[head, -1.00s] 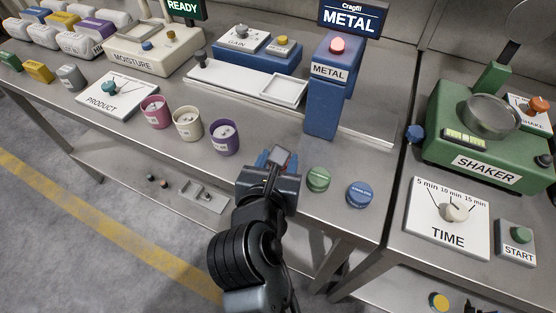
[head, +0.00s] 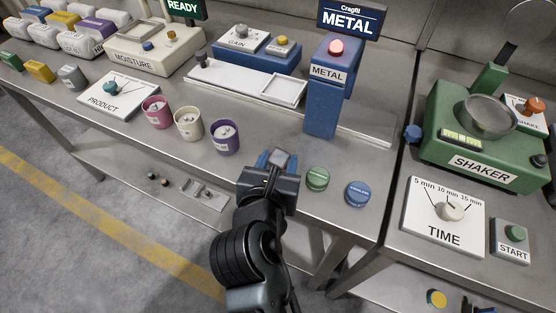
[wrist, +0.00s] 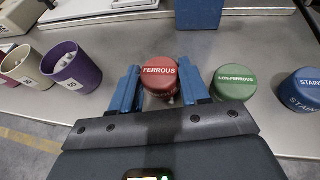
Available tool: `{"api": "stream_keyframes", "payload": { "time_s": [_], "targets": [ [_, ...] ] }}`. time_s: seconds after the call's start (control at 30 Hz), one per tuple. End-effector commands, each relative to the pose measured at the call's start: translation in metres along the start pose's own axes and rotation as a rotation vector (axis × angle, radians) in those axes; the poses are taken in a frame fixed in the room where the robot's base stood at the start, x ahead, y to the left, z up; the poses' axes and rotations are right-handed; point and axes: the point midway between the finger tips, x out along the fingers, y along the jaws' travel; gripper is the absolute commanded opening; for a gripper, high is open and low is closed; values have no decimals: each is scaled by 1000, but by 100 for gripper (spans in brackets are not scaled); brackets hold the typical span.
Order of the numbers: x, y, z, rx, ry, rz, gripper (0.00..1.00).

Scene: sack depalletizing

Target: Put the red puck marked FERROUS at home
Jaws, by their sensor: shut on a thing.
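The red puck marked FERROUS (wrist: 159,77) sits between the two blue fingers of my gripper (wrist: 160,90) in the wrist view. My gripper is shut on it, one finger on each side. In the head view my gripper (head: 277,160) is at the front edge of the bench, and it hides the red puck there. Right of it stand a green puck marked NON-FERROUS (wrist: 235,80) and a blue puck marked STAINLESS (head: 358,193). No marked home spot can be made out under the pucks.
Purple (head: 224,137), cream (head: 188,123) and pink (head: 157,112) cups stand left of my gripper. The blue METAL detector (head: 322,110) rises behind the pucks, with a white tray (head: 285,91) to its left. The TIME panel (head: 444,216) and green shaker (head: 470,150) are on the right bench.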

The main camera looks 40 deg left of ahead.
Motion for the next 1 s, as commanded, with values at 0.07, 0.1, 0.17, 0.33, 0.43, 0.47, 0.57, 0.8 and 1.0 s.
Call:
{"api": "stream_keyframes", "payload": {
  "time_s": [0.07,0.1,0.17,0.33,0.43,0.47,0.57,0.8,1.0],
  "targets": [
    [1,0,-2,0,1,0,11],
    [1,0,-3,0,1,0,11],
    [2,0,-5,0,1,-1,11],
    [4,0,-9,-1,1,0,11],
    [4,0,-9,0,0,0,50],
    [4,0,-9,0,0,0,53],
    [4,0,-9,0,0,0,63],
    [4,0,-9,0,0,0,75],
    [0,0,-10,0,1,0,75]
  ]
}}
